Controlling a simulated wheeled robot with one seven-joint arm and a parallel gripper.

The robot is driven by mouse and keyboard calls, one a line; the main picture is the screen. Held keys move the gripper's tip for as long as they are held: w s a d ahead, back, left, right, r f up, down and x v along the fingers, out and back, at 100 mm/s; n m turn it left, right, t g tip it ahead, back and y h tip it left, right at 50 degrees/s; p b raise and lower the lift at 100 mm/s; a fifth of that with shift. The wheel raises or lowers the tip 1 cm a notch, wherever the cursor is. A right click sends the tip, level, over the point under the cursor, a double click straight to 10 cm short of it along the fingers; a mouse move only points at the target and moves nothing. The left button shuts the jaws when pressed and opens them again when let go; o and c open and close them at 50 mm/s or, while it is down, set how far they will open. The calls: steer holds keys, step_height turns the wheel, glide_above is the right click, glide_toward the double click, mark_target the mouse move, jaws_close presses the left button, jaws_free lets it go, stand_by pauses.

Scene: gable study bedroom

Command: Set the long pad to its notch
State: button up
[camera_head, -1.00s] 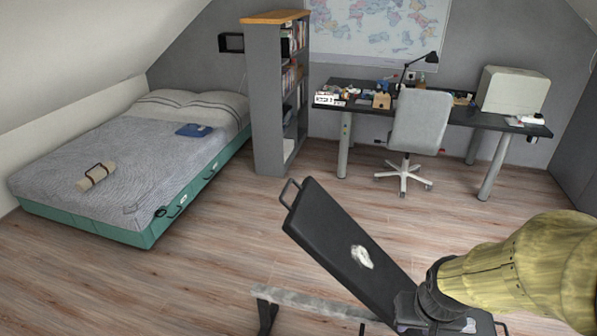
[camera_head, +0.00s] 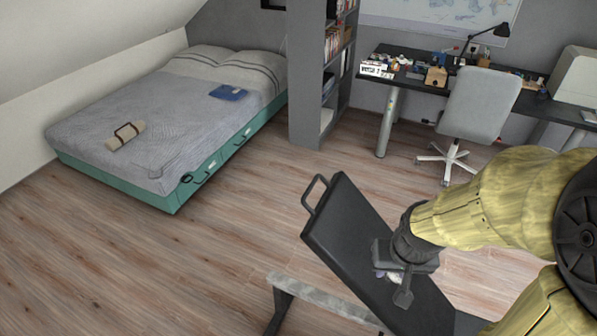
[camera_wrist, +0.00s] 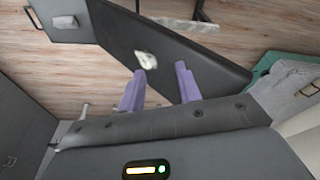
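The long pad (camera_head: 340,235) is the black back pad of a bench, tilted up, with a metal loop handle (camera_head: 313,194) at its raised end. A pale patch marks its face; my gripper mostly covers it in the head view. In the wrist view the long pad (camera_wrist: 205,58) runs across the top, with the pale patch (camera_wrist: 146,60) just beyond the fingertips. My gripper (camera_wrist: 160,70) has two purple fingers spread apart with nothing between them. In the head view my gripper (camera_head: 400,287) is over the pad's middle. I cannot tell whether it touches. The notch is not visible.
A pale bench crossbar (camera_head: 325,298) with dark legs stands low in front. A shorter black pad (camera_wrist: 62,18) shows in the wrist view. The bed (camera_head: 170,120) stands left, the bookcase (camera_head: 305,80) and white chair (camera_head: 478,105) behind. Floor between bed and bench is clear.

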steer(key=shift+w+a, duration=0.15)
steer(key=shift+w, duration=0.25)
steer(key=shift+r, duration=0.1)
steer(key=w+a+r+m+p, duration=0.1)
steer(key=w+a+r+p, duration=0.3)
steer(key=w, duration=0.4)
steer(key=w+a+r+m+g+y+p, duration=0.1)
steer(key=w+a+r+p, duration=0.3)
steer(key=w, duration=0.5)
steer(key=w+a+r+m+y+p, duration=0.1)
steer(key=w+a+r+p, duration=0.3)
steer(key=w+a+r, duration=0.2)
steer(key=shift+w+m+g, duration=0.4)
steer(key=shift+w, duration=0.85)
